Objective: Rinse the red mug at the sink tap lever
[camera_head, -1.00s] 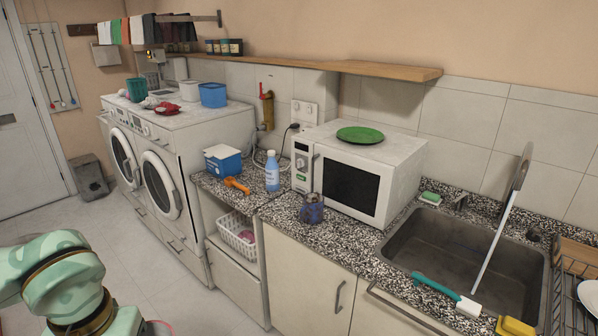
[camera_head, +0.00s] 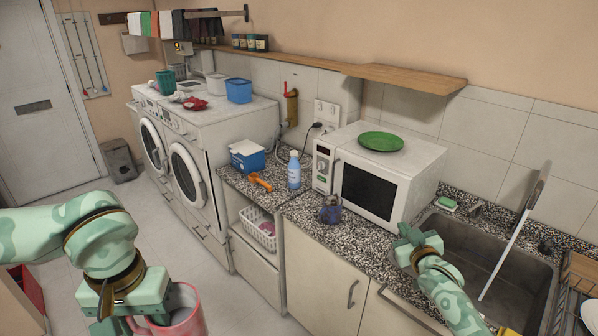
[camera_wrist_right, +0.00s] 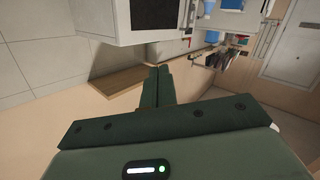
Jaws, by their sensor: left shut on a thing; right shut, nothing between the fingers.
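The red mug (camera_head: 180,312) is at the bottom left of the head view, partly cut off by the frame edge. My left gripper (camera_head: 128,318) is shut on it at its left side, away from the counter. The sink (camera_head: 480,245) is set into the speckled counter at the right. A small metal fitting (camera_head: 474,209) stands at its back edge; I cannot tell if it is the tap lever. My right gripper (camera_head: 410,238) is over the sink's front-left edge, empty. In the right wrist view its fingers (camera_wrist_right: 160,84) are together.
A white microwave (camera_head: 385,180) with a green plate (camera_head: 381,141) stands left of the sink. A dark blue mug (camera_head: 331,209) sits before it. A long white-handled tool (camera_head: 508,250) leans in the sink. A dish rack (camera_head: 572,300) is at the right.

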